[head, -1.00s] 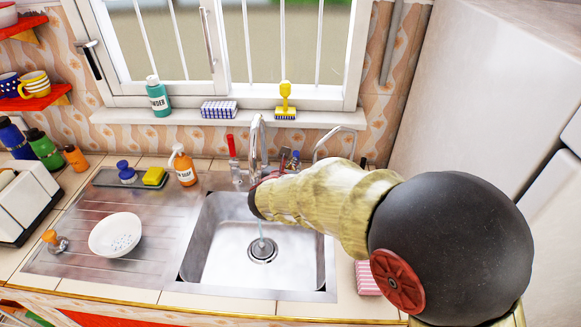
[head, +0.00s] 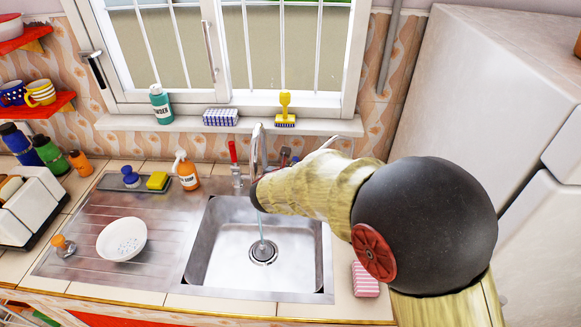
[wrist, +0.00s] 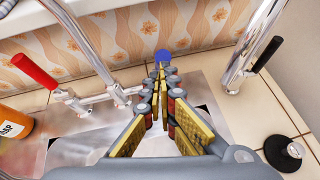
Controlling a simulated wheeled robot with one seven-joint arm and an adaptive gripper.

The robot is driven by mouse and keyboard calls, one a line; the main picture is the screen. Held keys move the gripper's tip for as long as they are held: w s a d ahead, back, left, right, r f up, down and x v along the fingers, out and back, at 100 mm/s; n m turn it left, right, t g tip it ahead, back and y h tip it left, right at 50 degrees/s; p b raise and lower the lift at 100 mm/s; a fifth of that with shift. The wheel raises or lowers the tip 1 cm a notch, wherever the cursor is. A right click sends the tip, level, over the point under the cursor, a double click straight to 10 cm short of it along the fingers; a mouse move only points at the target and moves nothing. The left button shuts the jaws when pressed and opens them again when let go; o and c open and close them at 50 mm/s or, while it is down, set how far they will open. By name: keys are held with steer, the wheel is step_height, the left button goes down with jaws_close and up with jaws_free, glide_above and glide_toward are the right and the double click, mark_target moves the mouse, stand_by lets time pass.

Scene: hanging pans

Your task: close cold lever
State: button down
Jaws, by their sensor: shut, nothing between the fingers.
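The blue end of the cold lever (wrist: 162,56) shows in the wrist view, just beyond my gripper's fingertips; I cannot tell whether they touch. My gripper (wrist: 158,78) is shut and empty, its yellow-padded fingers pointing toward the blue end. The red lever (wrist: 37,64) stands to the left on the chrome tap body; it also shows upright in the head view (head: 232,152). The chrome spout (head: 258,152) stands over the sink, and a thin stream of water (head: 262,228) falls from it. In the head view my arm hides most of the cold lever side and my gripper.
The steel sink basin (head: 216,254) lies below my arm. A soap bottle (head: 186,172) stands left of the red lever. Another chrome pipe (wrist: 251,55) rises close on the right in the wrist view. The window sill (head: 180,124) runs behind the tap.

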steer(key=shift+w+r, duration=0.1)
steer(key=shift+r, duration=0.05)
steer(key=w+r+g+p, duration=0.1)
steer(key=p, duration=0.6)
steer(key=w+r+g+p, duration=0.1)
steer(key=w+p, duration=0.1)
steer(key=p, duration=0.6)
steer(key=w+r+g+p, duration=0.1)
steer(key=w+g+p, duration=0.1)
steer(key=p, duration=0.6)
steer(key=shift+d, duration=0.1)
steer(key=shift+w+r+p, duration=0.1)
steer(key=shift+w+p, duration=0.2)
steer(key=shift+p, duration=0.35)
